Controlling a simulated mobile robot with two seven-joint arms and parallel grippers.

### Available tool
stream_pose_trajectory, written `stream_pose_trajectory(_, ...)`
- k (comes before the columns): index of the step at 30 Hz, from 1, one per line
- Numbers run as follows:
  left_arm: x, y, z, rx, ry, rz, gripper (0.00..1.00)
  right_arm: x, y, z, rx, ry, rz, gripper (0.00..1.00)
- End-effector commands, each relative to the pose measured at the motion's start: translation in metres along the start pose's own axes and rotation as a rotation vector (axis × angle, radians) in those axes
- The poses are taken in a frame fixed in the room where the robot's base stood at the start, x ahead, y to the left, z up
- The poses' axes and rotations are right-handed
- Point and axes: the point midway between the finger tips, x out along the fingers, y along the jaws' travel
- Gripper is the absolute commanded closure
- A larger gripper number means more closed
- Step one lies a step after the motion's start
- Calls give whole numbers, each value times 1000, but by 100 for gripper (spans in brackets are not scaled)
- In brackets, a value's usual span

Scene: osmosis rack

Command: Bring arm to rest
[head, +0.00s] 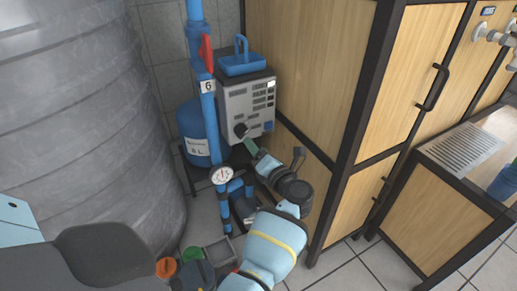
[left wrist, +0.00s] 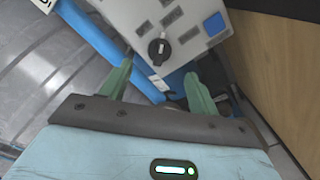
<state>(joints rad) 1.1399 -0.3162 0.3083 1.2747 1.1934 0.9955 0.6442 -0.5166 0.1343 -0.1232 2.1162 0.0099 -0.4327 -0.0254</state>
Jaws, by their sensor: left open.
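My left gripper (head: 254,150) reaches up from the bottom middle of the head view to the front of a grey control box (head: 262,97). In the left wrist view my left gripper (left wrist: 159,68) has its two green fingers apart, with nothing held between them. The box's black rotary knob (left wrist: 159,51) lies just ahead of the fingertips, between them in the picture. The knob also shows in the head view (head: 240,130), just above and left of the fingertips. Whether a finger touches the box I cannot tell. My right gripper is not in view.
A blue pipe (head: 209,120) with a red valve handle (head: 206,53) and gauge (head: 222,175) runs left of the box. A blue tank (head: 195,120) stands behind it. A large grey tank (head: 80,110) fills the left. A wooden cabinet (head: 310,60) stands close on the right.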

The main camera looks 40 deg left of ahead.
Motion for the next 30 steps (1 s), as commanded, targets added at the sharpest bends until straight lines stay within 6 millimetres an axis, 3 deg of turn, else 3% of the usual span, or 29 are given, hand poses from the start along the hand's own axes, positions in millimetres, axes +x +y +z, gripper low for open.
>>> stream_pose_trajectory(17,0,0,-3,15,-10,2,39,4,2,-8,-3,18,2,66)
stream_pose_trajectory(23,-5,-2,-36,222,-168,21,39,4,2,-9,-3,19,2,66)
stream_pose_trajectory(30,-44,-14,-97,684,-520,9,39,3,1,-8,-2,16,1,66)
